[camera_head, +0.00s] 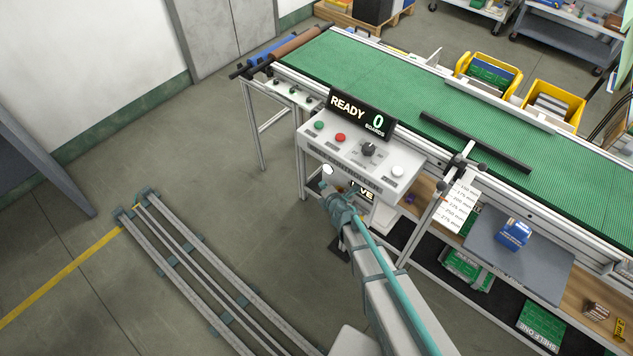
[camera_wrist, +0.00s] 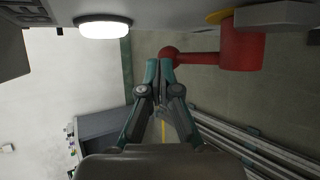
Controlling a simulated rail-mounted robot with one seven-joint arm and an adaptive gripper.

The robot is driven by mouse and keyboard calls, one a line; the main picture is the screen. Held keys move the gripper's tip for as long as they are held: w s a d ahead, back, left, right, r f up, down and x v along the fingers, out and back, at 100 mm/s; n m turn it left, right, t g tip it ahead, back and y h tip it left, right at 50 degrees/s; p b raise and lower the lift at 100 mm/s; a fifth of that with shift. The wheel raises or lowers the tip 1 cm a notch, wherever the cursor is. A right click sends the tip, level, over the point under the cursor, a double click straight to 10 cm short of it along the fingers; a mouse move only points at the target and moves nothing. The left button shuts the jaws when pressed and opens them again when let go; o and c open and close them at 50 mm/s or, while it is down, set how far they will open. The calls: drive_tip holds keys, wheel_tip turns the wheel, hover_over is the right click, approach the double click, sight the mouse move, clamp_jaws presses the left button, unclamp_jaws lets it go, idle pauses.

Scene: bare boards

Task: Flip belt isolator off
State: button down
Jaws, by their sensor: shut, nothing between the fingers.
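The belt isolator shows in the wrist view as a red hub (camera_wrist: 243,45) with a red lever ending in a round knob (camera_wrist: 169,53). The lever points left in that picture, and a bit of yellow plate shows behind the hub. My gripper (camera_wrist: 160,65) is shut and empty, its fingertips at or just beside the knob; I cannot tell whether they touch. In the head view my gripper (camera_head: 326,186) is below the control panel, beside a partly covered sign (camera_head: 366,193) ending in "VE". The isolator is not discernible in the head view.
A lit white lamp (camera_wrist: 103,27) is near the isolator. Above my gripper is the control panel (camera_head: 359,153) with buttons and a dial; its display (camera_head: 357,113) reads "READY 0". The green conveyor belt (camera_head: 400,80) runs behind. Floor to the left is open, with metal rails (camera_head: 190,260).

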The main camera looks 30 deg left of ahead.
drive_tip(key=shift+w+a+f+b, duration=0.1)
drive_tip(key=shift+a+f+b, duration=0.3)
drive_tip(key=shift+f, duration=0.1)
drive_tip(key=shift+w+a+f+b, duration=0.1)
drive_tip(key=shift+a+f+b, duration=0.15)
drive_tip(key=shift+f+b, duration=0.2)
drive_tip(key=shift+f, duration=0.1)
drive_tip(key=shift+s, duration=0.1)
drive_tip(key=s+d+r+p, duration=0.3)
drive_tip(key=s+r+p, duration=0.2)
drive_tip(key=r, duration=0.6)
drive_tip(key=shift+s+r, duration=0.35)
drive_tip(key=shift+s, duration=0.75)
